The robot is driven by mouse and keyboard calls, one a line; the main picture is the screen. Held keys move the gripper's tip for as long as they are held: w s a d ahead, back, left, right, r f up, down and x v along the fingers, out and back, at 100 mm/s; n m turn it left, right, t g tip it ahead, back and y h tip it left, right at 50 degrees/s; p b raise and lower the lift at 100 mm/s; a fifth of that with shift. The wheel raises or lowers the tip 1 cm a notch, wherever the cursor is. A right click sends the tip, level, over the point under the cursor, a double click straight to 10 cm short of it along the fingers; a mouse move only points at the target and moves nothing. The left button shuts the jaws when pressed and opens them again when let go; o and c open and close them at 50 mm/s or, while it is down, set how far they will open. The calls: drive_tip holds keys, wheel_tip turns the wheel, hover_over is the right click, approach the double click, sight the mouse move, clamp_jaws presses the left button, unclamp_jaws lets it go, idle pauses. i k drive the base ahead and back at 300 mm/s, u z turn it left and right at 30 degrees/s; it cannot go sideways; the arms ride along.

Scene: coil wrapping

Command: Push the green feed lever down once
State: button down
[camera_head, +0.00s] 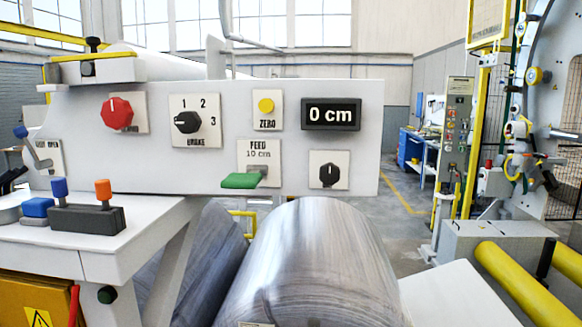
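The green feed lever (241,180) sticks out from the lower part of the white panel, under a plate marked FEED 10 cm (259,153). The lever looks roughly level, with its green grip towards the left of its mount. The dark display (330,114) at the upper right of the panel reads 0 cm. My gripper is not in view, and nothing touches the lever.
The panel also has a red knob (117,113), a black brake selector (187,122), a yellow zero button (266,105) and a black knob (329,174). A large shiny roll (310,262) lies below the panel. Blue and orange-topped levers (87,210) stand at left.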

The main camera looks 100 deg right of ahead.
sight(249, 180)
drive_tip(key=k, duration=0.9)
drive_tip(key=z, duration=0.5)
drive_tip(key=i, duration=0.5)
drive_tip(key=u, duration=0.05)
